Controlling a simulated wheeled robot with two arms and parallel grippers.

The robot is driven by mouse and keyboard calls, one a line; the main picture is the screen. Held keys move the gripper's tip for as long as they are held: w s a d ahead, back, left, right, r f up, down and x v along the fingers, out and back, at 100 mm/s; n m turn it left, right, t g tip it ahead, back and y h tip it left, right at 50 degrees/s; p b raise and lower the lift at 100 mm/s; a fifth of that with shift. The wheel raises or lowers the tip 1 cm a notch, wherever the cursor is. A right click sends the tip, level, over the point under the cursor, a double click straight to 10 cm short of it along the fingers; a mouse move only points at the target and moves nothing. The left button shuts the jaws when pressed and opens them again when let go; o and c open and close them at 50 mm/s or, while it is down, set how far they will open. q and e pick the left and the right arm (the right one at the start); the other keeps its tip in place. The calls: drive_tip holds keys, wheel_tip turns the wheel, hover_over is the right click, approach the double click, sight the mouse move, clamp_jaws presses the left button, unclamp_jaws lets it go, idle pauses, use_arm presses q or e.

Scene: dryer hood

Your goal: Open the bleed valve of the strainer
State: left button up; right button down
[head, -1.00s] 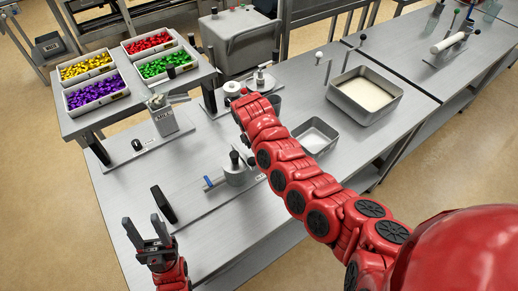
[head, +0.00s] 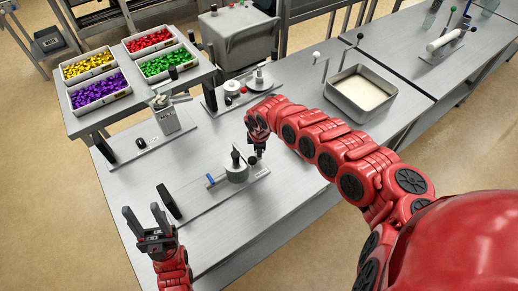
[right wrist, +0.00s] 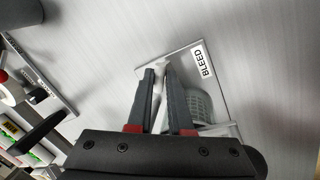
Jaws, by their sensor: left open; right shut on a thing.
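The strainer (head: 236,170) is a grey metal body on a flat plate, with a blue-ended pipe at its left and a dark knob on top. In the right wrist view its ribbed grey body (right wrist: 200,105) shows partly behind my fingers, beside a plate labelled BLEED (right wrist: 203,63). My right gripper (head: 257,154) points down at the strainer's right end. In the right wrist view its fingers (right wrist: 160,75) are closed around a small pale part, the bleed valve (right wrist: 157,84), mostly hidden between them. My left gripper (head: 149,216) is open and empty near the table's front left.
A black upright plate (head: 169,201) stands at the strainer's left end. Other fixtures stand behind, including a holder (head: 166,118) and a round device (head: 260,80). A tray of pale material (head: 361,94) sits further right. The table's front edge area is clear.

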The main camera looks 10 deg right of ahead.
drive_tip(key=n, duration=0.3)
drive_tip(key=shift+d+n+y, duration=0.1)
drive_tip(key=shift+n+y, duration=0.5)
drive_tip(key=shift+n, duration=1.2)
drive_tip(key=c, duration=0.8)
unclamp_jaws()
drive_tip(key=shift+c, duration=0.2)
drive_tip(key=shift+r, duration=0.1)
